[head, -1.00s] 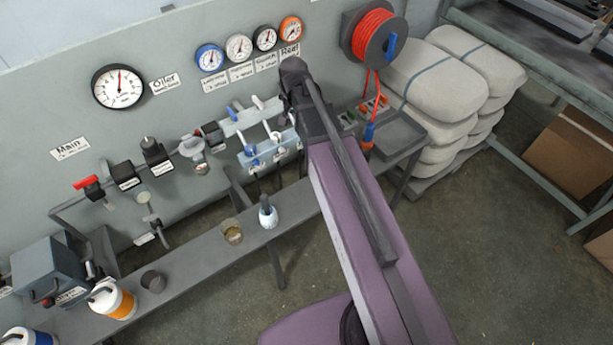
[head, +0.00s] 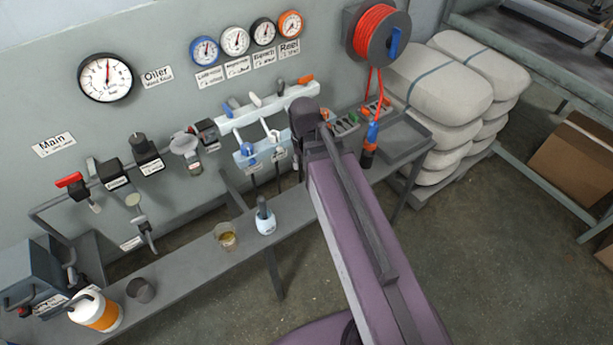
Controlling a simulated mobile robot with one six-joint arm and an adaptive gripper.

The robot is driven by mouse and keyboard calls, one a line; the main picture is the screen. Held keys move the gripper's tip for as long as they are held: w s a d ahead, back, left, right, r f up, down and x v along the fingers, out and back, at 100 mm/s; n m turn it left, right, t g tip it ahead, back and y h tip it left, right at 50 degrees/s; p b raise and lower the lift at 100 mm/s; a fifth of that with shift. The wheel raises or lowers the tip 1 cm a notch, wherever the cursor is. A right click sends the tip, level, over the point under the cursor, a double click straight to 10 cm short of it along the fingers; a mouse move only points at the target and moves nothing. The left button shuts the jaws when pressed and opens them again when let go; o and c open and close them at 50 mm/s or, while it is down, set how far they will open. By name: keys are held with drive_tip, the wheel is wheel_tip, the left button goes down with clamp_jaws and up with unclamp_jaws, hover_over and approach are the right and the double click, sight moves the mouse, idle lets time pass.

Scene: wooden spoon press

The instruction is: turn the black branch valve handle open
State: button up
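A white manifold (head: 268,108) on the grey panel carries a row of branch valve handles. The black handle (head: 280,88) stands between the white handle (head: 255,99) and the orange handle (head: 305,80). The black handle is in plain view, tilted and touched by nothing visible. The dark end of my arm shows just below and right of it, in front of the manifold's right part. My gripper's fingers are hidden behind the arm, so I cannot see their opening.
Above the manifold are four labelled gauges, the black-rimmed one (head: 263,34) among them. Below is a light-blue block (head: 262,150) with levers. A red hose reel (head: 376,45) hangs at the right. A narrow bench (head: 190,255) holds a white bottle (head: 265,221) and a cup (head: 226,236).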

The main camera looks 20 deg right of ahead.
drive_tip(key=shift+s+f+n+b, duration=0.6)
drive_tip(key=shift+s+f, duration=0.3)
drive_tip(key=shift+s, duration=0.2)
drive_tip(key=shift+w+r, duration=0.1)
wheel_tip(320, 180, up, 23)
drive_tip(key=m+p, duration=0.5)
drive_tip(key=p, duration=1.9)
hover_over(281, 86)
drive_tip(key=shift+w+r+b, duration=0.1)
drive_tip(key=shift+r+b, duration=0.05)
drive_tip(key=shift+b, duration=0.15)
wheel_tip(281, 86, down, 14)
drive_tip(key=b, duration=1.3)
drive_tip(key=shift+r+b, duration=0.1)
drive_tip(key=shift+b, duration=0.3)
